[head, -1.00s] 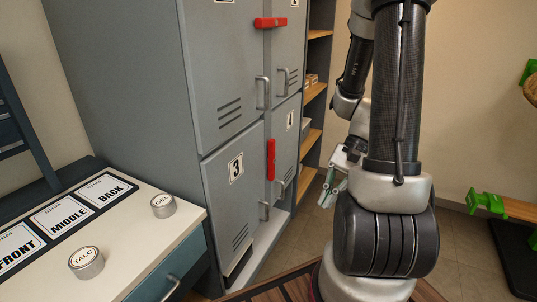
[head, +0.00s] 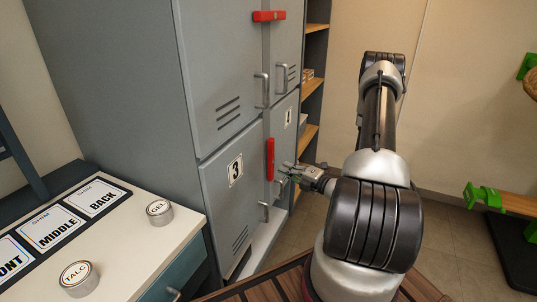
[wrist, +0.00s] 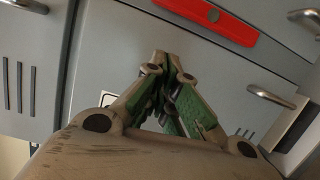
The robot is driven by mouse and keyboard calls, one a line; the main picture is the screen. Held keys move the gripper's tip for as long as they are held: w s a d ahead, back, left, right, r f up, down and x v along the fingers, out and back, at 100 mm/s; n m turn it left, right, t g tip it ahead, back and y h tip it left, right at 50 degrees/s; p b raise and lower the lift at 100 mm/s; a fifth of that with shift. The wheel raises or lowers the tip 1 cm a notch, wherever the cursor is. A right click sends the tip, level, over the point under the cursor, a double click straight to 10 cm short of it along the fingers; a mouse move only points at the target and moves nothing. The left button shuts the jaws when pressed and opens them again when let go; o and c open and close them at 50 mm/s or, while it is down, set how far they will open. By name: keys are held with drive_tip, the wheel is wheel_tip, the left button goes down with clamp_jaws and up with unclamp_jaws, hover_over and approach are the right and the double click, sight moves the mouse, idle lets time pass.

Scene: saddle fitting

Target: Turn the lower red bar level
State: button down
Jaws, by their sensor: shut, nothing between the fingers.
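The lower red bar (head: 270,159) is upright on the grey locker, at the seam between door 3 and the door to its right. It also shows in the wrist view (wrist: 205,17), running across the top of the picture with a dark pivot spot. My gripper (head: 282,172) is just right of the bar's lower half in the head view. In the wrist view its green-sided fingers (wrist: 166,62) are closed together and empty, with the bar beyond the tips. I cannot tell whether the tips touch anything.
An upper red bar (head: 269,16) lies level on the locker. Metal door handles (head: 264,211) stick out near the lower bar. A counter (head: 130,236) with a GEL tin (head: 159,212) and a TALC tin (head: 77,279) stands at left. Wooden shelves (head: 307,135) are behind the locker.

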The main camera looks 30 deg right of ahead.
sight(262, 151)
drive_tip(key=shift+r+m, duration=0.1)
drive_tip(key=shift+m, duration=0.3)
drive_tip(key=shift+a, duration=0.1)
drive_tip(key=x, duration=1)
drive_tip(key=shift+w+a, duration=0.1)
drive_tip(key=shift+w, duration=0.05)
drive_tip(key=d, duration=0.1)
drive_tip(key=w+d, duration=0.1)
drive_tip(key=shift+w+d, duration=0.15)
drive_tip(key=shift+d, duration=0.15)
drive_tip(key=shift+w+d, duration=0.4)
drive_tip(key=shift+w, duration=0.05)
